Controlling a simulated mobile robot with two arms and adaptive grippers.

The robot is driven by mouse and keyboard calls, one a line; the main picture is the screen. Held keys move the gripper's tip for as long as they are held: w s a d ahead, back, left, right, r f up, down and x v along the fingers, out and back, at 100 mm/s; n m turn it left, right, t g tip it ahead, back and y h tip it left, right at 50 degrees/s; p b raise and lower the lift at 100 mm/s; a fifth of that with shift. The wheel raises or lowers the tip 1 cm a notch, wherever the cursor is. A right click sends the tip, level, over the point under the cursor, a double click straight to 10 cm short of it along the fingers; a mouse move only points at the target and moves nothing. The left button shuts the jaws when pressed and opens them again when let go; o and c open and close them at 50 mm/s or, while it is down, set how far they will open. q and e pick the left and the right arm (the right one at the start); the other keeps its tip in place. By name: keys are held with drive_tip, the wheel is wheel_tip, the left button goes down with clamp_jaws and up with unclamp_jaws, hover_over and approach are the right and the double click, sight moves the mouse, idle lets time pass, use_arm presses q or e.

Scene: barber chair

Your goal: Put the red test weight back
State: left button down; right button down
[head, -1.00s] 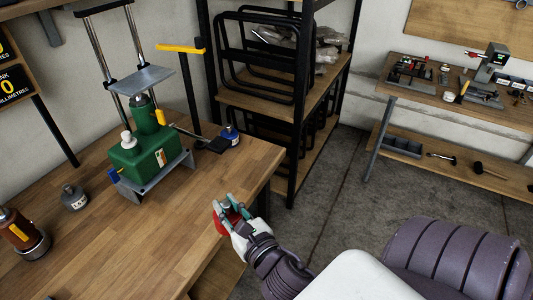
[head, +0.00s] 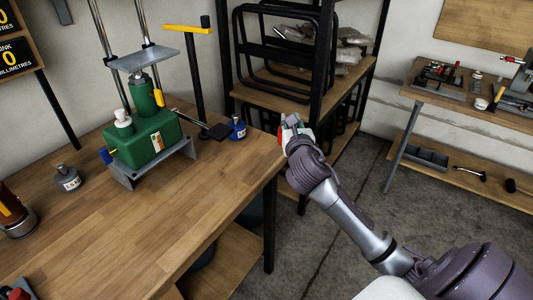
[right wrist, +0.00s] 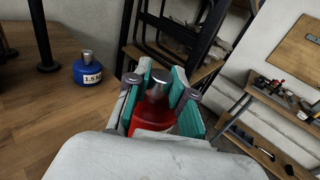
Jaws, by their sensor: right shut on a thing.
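The red test weight (right wrist: 152,112) is between the fingers of my right gripper (right wrist: 155,95), its silver knob up between the fingertips. In the head view my right gripper (head: 290,130) is at the far right corner of the workbench (head: 130,235), right of a blue weight (head: 237,129). Most of the red weight is hidden there by the gripper. The blue weight, marked 1.5, stands on the bench in the right wrist view (right wrist: 88,72). A grey weight (head: 67,178) stands farther left. My left gripper is not in view.
A black-framed shelf (head: 325,85) is just behind the gripper. The bench front is clear in the middle. A second bench (head: 425,98) stands right.

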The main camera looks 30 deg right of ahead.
drive_tip(key=d, duration=0.1)
drive_tip(key=r, duration=0.1)
drive_tip(key=d+r, duration=0.1)
drive_tip(key=shift+w+d+r+m+h, duration=0.1)
drive_tip(key=shift+w+d+m+h, duration=0.2)
drive_tip(key=shift+d+m+h, duration=0.1)
drive_tip(key=shift+w+d, duration=0.15)
drive_tip(key=shift+d, duration=0.05)
drive_tip(key=shift+w+g+h, duration=0.3)
drive_tip(key=shift+w, duration=0.05)
drive_tip(key=shift+w+a+f+b, duration=0.4)
drive_tip(key=shift+w+a+f, duration=0.25)
drive_tip(key=shift+w+f, duration=1.1)
drive_tip(key=shift+w+a+f+b, duration=0.45)
drive_tip(key=shift+w+a+f, duration=0.25)
drive_tip(key=shift+w+f, duration=1.05)
drive_tip(key=shift+w+a+f+b, duration=0.4)
drive_tip(key=shift+w+a+f, duration=0.25)
drive_tip(key=shift+w+f, duration=1.1)
drive_tip(key=c, duration=1.5)
unclamp_jaws()
drive_tip(key=shift+s+f, duration=0.25)
drive_tip(key=shift+f, duration=0.15)
drive_tip(key=o, duration=0.5)
drive_tip(key=shift+s+a+r, duration=0.1)
